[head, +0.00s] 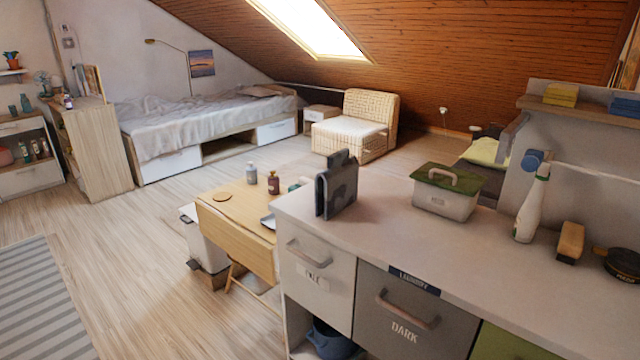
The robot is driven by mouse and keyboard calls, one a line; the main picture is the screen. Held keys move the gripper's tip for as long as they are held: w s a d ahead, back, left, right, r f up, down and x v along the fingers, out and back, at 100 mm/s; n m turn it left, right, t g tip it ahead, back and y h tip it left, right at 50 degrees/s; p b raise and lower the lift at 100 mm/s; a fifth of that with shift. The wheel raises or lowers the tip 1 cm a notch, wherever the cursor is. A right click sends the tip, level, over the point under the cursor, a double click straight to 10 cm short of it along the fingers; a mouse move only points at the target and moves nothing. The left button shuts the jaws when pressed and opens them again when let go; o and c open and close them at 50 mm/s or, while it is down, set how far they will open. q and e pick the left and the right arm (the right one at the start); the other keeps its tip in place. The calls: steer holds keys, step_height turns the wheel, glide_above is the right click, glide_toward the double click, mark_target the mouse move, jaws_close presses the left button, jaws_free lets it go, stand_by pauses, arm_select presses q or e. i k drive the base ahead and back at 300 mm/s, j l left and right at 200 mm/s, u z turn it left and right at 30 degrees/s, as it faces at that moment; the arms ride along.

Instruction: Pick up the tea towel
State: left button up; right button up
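I cannot tell for sure which thing is the tea towel. A yellow-green cloth-like item (487,150) lies on a dark surface behind the counter, partly hidden by the counter's raised back panel. A small yellow folded stack (561,94) and a blue folded stack (625,107) sit on the shelf at the upper right; they look like cloths. A dark grey upright item (337,187) stands at the counter's left end; its material is unclear. Neither of my grippers is in view.
The pale counter (390,225) holds a green-lidded box (445,191), a white spray bottle (531,207), a brush (570,241) and a dark round tin (624,264). A wooden table (238,218) with bottles stands left of it. The floor (130,255) at left is mostly clear.

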mark_target(336, 187)
steer(key=i+j, duration=0.35)
steer(key=i+j+z, duration=0.1)
steer(key=i+j, duration=0.2)
steer(key=j, duration=0.2)
steer(key=i+j, duration=0.3)
steer(key=j, duration=0.2)
